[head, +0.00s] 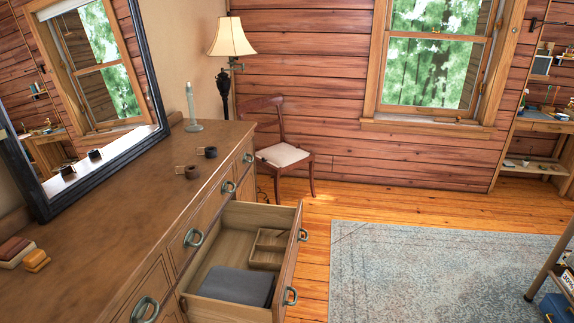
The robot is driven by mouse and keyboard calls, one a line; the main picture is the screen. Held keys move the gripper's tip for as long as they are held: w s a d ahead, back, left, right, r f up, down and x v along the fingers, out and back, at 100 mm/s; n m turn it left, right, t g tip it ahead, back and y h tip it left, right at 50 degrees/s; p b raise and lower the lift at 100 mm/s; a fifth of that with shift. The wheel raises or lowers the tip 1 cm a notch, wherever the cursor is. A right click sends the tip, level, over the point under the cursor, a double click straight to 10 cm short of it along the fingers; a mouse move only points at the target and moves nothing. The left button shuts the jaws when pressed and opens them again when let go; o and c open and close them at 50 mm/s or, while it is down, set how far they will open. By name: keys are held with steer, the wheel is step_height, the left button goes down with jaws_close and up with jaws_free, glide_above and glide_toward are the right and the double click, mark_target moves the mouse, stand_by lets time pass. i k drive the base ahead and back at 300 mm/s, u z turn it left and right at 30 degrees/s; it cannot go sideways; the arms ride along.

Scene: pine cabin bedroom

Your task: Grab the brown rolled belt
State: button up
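A brown rolled belt (192,172) lies on the top of the wooden dresser (130,205), near its front edge. Its loose end points left. A darker, nearly black rolled belt (211,152) lies just behind it and to the right, apart from it. Both rolls also show as reflections in the mirror. My gripper is not in view, and nothing is seen touching either belt.
An open drawer (292,262) juts out below the belts, holding grey folded cloth (236,286) and a wooden divider box (266,248). A candlestick (191,108) stands behind the belts. The mirror (160,75) leans along the left. Small stacked items (37,261) sit at left. A rug (430,275) lies right.

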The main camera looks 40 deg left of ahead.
mark_target(191, 171)
steer(key=u, duration=0.15)
steer(key=i, duration=0.9)
steer(key=u, duration=0.55)
steer(key=i, duration=1.55)
steer(key=u, duration=1.4)
steer(key=i, duration=0.9)
steer(key=u, duration=1)
